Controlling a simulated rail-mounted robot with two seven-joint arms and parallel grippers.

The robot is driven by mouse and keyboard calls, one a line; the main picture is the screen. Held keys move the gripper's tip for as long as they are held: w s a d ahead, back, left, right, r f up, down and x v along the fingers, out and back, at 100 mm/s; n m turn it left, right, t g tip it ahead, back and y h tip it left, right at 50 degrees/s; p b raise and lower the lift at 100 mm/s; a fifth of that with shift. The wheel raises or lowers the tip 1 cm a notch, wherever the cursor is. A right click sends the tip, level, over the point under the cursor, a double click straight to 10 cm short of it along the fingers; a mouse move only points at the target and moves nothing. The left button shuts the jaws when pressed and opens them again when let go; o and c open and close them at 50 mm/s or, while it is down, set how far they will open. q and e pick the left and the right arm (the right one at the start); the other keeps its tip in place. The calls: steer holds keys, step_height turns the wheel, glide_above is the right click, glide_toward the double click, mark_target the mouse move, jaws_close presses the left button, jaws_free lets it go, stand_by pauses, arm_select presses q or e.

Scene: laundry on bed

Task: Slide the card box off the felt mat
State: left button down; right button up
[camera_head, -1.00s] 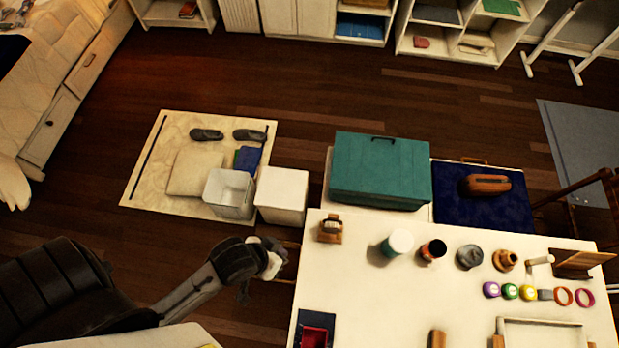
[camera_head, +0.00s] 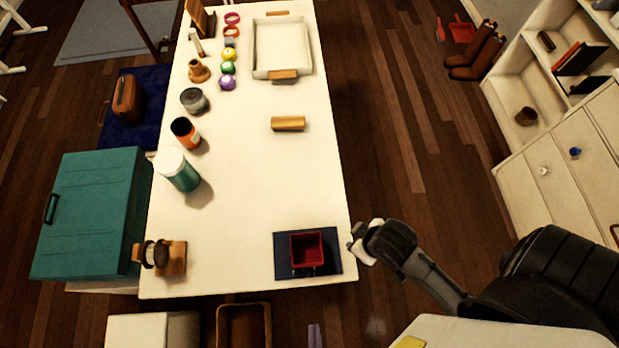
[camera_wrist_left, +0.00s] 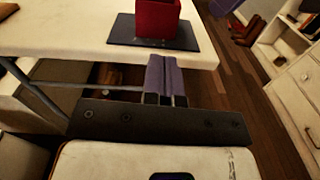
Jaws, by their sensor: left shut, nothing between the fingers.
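The card box (camera_head: 307,251) is a small red box with an open top. It stands on the dark blue felt mat (camera_head: 333,256), near the table's corner. In the left wrist view the box (camera_wrist_left: 157,20) and the mat (camera_wrist_left: 122,32) are ahead of my left gripper (camera_wrist_left: 160,75). My left gripper's purple fingers (camera_head: 315,335) also show at the head view's bottom edge. They are shut, empty, and apart from the box. My right gripper (camera_head: 360,242) is beside the table, right of the mat; its finger gap is unclear.
The white table (camera_head: 250,180) is clear around its middle. It bears a wooden block (camera_head: 288,123), a white tray (camera_head: 255,48), a teal-and-white jar (camera_head: 177,170) and a wooden stand (camera_head: 172,258). A teal chest (camera_head: 95,215) stands left of it. Shelves (camera_head: 525,95) are at right.

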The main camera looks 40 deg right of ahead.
arm_select(q)
steer(key=n+p, duration=0.1)
glide_toward(308, 265)
steer(key=shift+y, duration=0.3)
steer(key=x, duration=0.5)
steer(key=shift+w+d+f, duration=0.25)
steer(key=shift+d+f, duration=0.05)
steer(key=shift+x, duration=0.75)
steer(key=shift+w, duration=0.1)
